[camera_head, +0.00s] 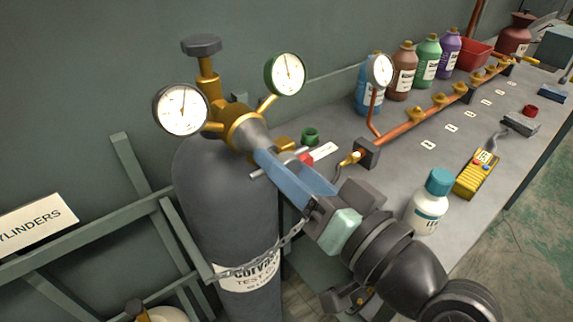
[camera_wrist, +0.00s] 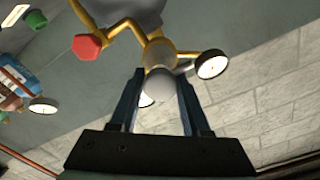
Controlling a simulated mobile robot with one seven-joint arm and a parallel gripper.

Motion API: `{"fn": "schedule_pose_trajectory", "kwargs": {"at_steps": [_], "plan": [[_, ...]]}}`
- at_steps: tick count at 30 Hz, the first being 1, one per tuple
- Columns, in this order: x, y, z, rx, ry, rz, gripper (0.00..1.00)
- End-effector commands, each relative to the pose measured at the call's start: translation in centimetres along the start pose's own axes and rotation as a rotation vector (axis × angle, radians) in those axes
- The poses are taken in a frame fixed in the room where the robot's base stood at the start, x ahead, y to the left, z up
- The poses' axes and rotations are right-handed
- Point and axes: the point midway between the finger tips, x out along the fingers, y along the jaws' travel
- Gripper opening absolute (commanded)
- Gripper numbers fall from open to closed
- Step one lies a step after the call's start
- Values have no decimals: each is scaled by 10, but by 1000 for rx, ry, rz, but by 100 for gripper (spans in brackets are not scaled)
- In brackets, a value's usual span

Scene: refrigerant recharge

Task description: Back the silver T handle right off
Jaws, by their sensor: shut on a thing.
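The silver T handle (camera_head: 295,156) sticks out from the front of the brass regulator (camera_head: 240,127) on the grey cylinder (camera_head: 225,205). My gripper (camera_head: 266,160) is shut on the T handle, in line with the regulator's silver cone (camera_head: 256,138). In the wrist view, my gripper (camera_wrist: 158,85) has its two fingers on either side of a rounded silver part (camera_wrist: 159,84). The fingers hide most of the handle's middle, and the thread is not visible.
Two gauges (camera_head: 182,109) (camera_head: 287,74) flank the regulator, with a black knob (camera_head: 201,45) above. A chain (camera_head: 262,262) crosses the cylinder. On the bench at right are a white bottle (camera_head: 428,200), a yellow meter (camera_head: 477,173) and a copper manifold (camera_head: 420,130).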

Motion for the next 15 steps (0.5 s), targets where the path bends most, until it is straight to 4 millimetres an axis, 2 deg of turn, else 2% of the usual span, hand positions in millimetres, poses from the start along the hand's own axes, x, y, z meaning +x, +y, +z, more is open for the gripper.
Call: {"fn": "schedule_pose_trajectory", "kwargs": {"at_steps": [5, 6, 10, 15], "plan": [[0, 1, 2, -24, -8, 6, 0], [0, 1, 2, -24, -8, 6, 49], [0, 1, 2, -21, -7, 5, 72], [0, 1, 2, -18, -5, 3, 72]]}}
